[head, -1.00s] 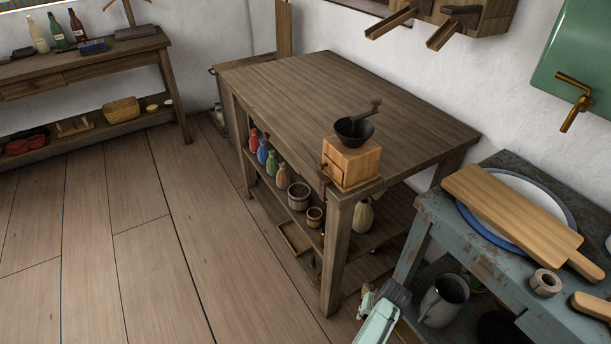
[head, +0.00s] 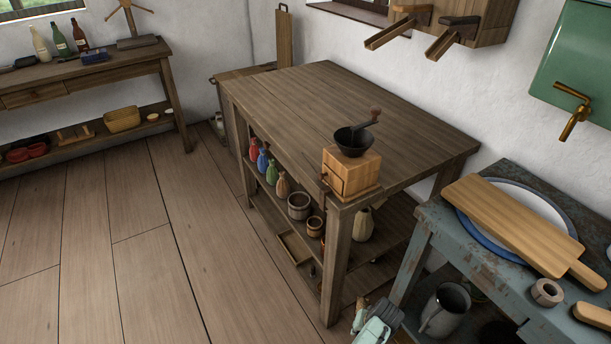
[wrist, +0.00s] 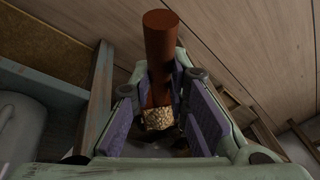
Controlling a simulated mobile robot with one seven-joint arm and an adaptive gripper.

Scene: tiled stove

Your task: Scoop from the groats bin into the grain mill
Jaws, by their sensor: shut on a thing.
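The grain mill (head: 350,174), a pale wooden box with a black hopper bowl (head: 353,141) and a crank, stands upright on the near corner of the wooden table. My gripper (head: 374,328) is low at the bottom edge of the head view, below and apart from the mill. In the wrist view my gripper (wrist: 160,108) is shut on a reddish-brown cylindrical handle (wrist: 159,48), between its purple pads. A golden, grainy patch (wrist: 158,118) shows at the handle's far end; it looks like groats in a scoop, whose bowl is mostly hidden. I cannot identify the groats bin.
The table (head: 320,100) is bare apart from the mill; its lower shelf holds several coloured bottles and small tubs. A blue worn stand (head: 425,215) at right carries a plate and a cutting board (head: 515,225). A wooden box with spouts (head: 485,30) hangs above. Floor at left is clear.

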